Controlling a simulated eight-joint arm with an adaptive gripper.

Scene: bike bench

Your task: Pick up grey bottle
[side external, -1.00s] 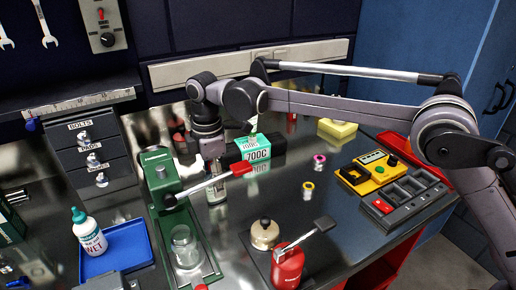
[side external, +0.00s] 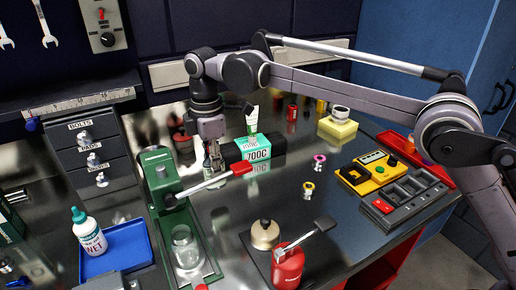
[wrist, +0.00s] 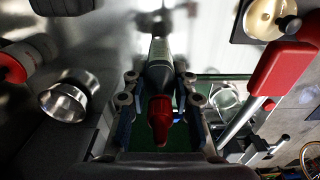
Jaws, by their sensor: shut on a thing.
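The grey bottle (wrist: 158,52) shows in the wrist view, with a dark grey shoulder and a red tip pointing toward the camera. My gripper (wrist: 159,95) has a finger on each side of its neck and shoulder and is shut on it. In the side external view my gripper (side external: 213,158) points down behind the red-ended lever of the green press. The bottle is largely hidden there by the fingers and lever, so I cannot tell its clearance above the bench.
The green press (side external: 162,180) with its red lever grip (side external: 241,168) stands close in front of my gripper. A black and teal 700C box (side external: 255,149) is just right. A blue tray (side external: 118,250) with a white bottle (side external: 88,233) lies left.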

